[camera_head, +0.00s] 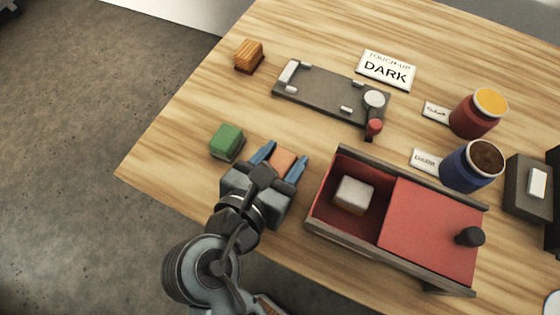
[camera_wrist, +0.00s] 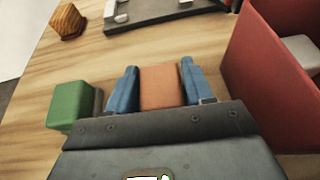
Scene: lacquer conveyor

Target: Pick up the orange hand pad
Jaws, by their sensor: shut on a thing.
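The orange hand pad (camera_head: 283,160) is a small block near the front edge of the wooden table. In the wrist view the orange pad (camera_wrist: 160,87) sits between the two blue fingers. My gripper (camera_head: 279,163) is shut on it, with one finger on each side; it also shows in the wrist view (camera_wrist: 159,86). I cannot tell whether the pad is touching the table or lifted slightly. Its lower part is hidden by my gripper.
A green block (camera_head: 227,141) stands close to the left of my gripper. A red box (camera_head: 327,207) holding a whitish block (camera_head: 352,194) is close on the right. A dark clamp plate (camera_head: 318,97), a striped wooden block (camera_head: 249,55) and two jars (camera_head: 478,112) lie farther back.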

